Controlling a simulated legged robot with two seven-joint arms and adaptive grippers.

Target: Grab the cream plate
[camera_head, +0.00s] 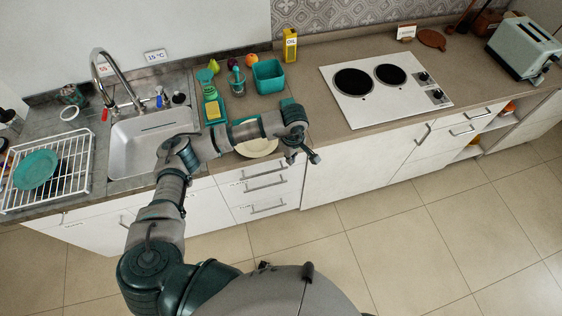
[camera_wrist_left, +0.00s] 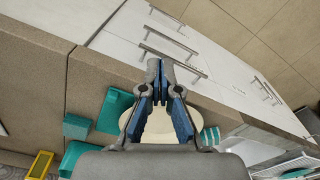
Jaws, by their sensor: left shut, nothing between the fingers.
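The cream plate (camera_head: 258,148) lies on the counter near its front edge, right of the sink and partly covered by my left arm. My left gripper (camera_head: 302,158) is just right of it, by the counter's front edge, shut and empty. In the left wrist view the gripper's fingers (camera_wrist_left: 161,66) meet at the tips. The cream plate (camera_wrist_left: 160,126) shows behind and between them, with its lower part hidden by the gripper body. I cannot tell whether they touch. My right gripper is not in view.
Behind the plate stand a teal container (camera_head: 268,76), a teal tray with a sponge (camera_head: 213,110) and a yellow oil carton (camera_head: 290,45). A cooktop (camera_head: 385,86) is to the right, the sink (camera_head: 150,140) and a dish rack (camera_head: 75,170) to the left. Drawers (camera_head: 262,188) sit below the counter edge.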

